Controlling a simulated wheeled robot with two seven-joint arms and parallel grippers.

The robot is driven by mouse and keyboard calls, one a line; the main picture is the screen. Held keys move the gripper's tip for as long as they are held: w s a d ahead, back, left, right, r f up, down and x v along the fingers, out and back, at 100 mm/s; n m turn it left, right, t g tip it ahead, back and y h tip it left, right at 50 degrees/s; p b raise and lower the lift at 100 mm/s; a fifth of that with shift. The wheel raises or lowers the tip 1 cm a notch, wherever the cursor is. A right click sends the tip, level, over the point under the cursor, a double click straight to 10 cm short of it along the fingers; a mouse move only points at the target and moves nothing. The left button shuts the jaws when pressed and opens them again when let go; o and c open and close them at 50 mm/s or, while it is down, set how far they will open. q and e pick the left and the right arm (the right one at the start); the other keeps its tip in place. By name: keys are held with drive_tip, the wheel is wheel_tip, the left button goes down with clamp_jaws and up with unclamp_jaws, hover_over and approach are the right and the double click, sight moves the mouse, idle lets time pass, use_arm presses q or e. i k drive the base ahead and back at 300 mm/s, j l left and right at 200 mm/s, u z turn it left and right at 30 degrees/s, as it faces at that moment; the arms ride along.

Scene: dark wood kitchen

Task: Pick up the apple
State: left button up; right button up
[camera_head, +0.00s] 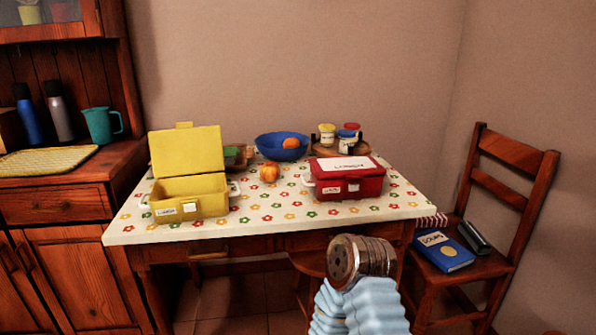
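An orange-yellow round fruit (269,172), which looks like the apple, sits on the flowered tabletop (262,218) between the open yellow box and the closed red box. A second orange fruit (290,143) lies in the blue bowl (268,149) just behind it. Part of my own arm, with a metal round end and a pale blue sleeve, rises from the bottom right of centre, in front of the table. No gripper fingers show on it, and neither of my grippers is in view. Nothing is seen touching the fruit.
The yellow box (191,204) stands left with its lid raised. The red box (347,186) is on the right. Several small jars (327,133) stand at the back. A chair (507,193) with a blue book (443,250) is right of the table. The table's front middle is clear.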

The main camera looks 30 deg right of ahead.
sight(269, 173)
drive_tip(key=i+j+z, duration=0.15)
drive_tip(key=z, duration=0.2)
drive_tip(key=i+j+z, duration=0.2)
drive_tip(key=z, duration=0.15)
drive_tip(key=i+j+z, duration=0.35)
drive_tip(key=k+l, duration=0.1)
